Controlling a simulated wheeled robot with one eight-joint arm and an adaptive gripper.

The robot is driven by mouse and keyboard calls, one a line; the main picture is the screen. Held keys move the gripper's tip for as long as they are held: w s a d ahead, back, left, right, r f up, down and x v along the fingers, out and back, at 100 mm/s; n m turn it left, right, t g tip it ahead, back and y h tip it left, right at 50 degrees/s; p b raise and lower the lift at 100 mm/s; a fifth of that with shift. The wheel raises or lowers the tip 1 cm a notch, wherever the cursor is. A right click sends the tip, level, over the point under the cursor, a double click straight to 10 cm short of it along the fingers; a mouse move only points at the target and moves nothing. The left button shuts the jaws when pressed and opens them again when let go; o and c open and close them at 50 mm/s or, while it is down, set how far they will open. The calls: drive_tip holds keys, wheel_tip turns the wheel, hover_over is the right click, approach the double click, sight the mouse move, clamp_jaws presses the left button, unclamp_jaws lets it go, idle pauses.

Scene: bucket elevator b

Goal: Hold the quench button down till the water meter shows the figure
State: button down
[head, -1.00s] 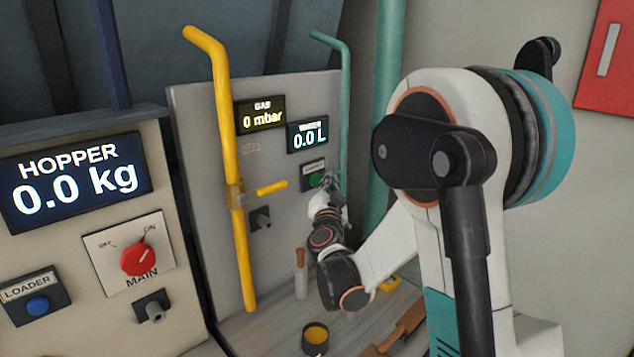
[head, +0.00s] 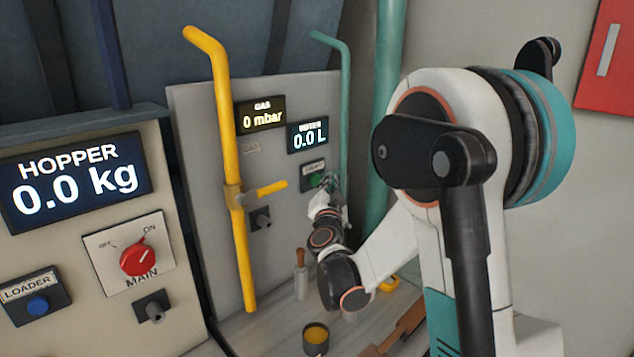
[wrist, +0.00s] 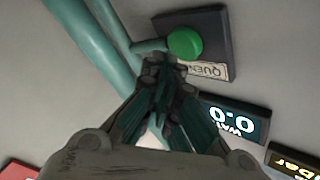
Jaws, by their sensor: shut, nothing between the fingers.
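The green quench button (head: 316,180) sits in a dark box on the grey panel, below the water meter (head: 308,136), which reads 0.0 L. My gripper (head: 330,188) is at the button box, its fingers small and partly unclear in the head view. In the wrist view the green button (wrist: 185,43) is just beyond the closed fingertips (wrist: 165,68), with the "QUE..." label (wrist: 208,71) beside it. The fingertips look close to the button, but I cannot tell whether they touch it. The water meter (wrist: 236,121) shows upside down there.
A yellow gas pipe (head: 223,150) with a lever (head: 265,189) stands left of the button. A teal pipe (head: 345,110) runs right beside it. The hopper panel (head: 80,180) is further left. A tin (head: 315,338) and a wooden-handled tool (head: 300,275) are on the shelf below.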

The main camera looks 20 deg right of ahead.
drive_tip(key=shift+w, duration=0.15)
drive_tip(key=shift+w+a, duration=0.2)
drive_tip(key=shift+w, duration=0.05)
drive_tip(key=shift+w+a, duration=0.15)
drive_tip(key=shift+w, duration=0.25)
idle(7.2)
